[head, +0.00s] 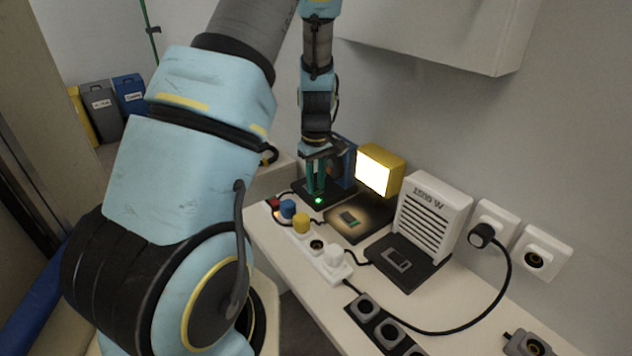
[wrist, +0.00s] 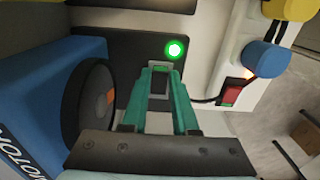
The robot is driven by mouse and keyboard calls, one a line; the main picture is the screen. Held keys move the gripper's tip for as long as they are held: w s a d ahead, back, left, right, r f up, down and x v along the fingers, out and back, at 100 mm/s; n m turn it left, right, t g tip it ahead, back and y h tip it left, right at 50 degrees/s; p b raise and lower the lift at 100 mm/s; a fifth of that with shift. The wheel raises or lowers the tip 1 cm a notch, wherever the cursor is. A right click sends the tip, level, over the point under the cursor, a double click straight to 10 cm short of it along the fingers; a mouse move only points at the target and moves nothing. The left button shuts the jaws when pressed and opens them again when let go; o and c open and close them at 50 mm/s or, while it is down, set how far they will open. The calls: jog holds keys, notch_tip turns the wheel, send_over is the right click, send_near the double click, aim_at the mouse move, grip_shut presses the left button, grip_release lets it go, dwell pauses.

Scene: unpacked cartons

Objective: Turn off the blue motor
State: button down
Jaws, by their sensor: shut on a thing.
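The blue motor (wrist: 40,95) stands at the left of the wrist view, with lettering on its side and a dark round wheel facing the gripper. In the head view it (head: 345,160) is partly hidden behind my gripper. Its dark base (wrist: 125,48) carries a grey-framed switch (wrist: 158,66) and a lit green light (wrist: 175,50). The light also glows in the head view (head: 318,201). My gripper (head: 317,188) points down over this base. Its teal fingers are at the switch and shut on it. The fingers hide part of the switch, so its position is unclear.
A white power strip (head: 321,266) holds blue (head: 288,208), yellow (head: 301,223) and white plugs, with a red switch (wrist: 230,93) at its end. A lit yellow lamp (head: 380,168) and a white 1500 W heater (head: 433,212) stand right of the motor. A black cable crosses the bench.

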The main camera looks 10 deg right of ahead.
jog(key=shift+w+a+g+h, duration=0.2)
jog(key=shift+g+h, duration=0.1)
jog(key=shift+g, duration=0.2)
jog(key=shift+w+r+g+h, duration=0.1)
jog(key=shift+g+h, duration=0.3)
jog(key=shift+g, duration=0.4)
jog(key=c, duration=0.7)
grip_release()
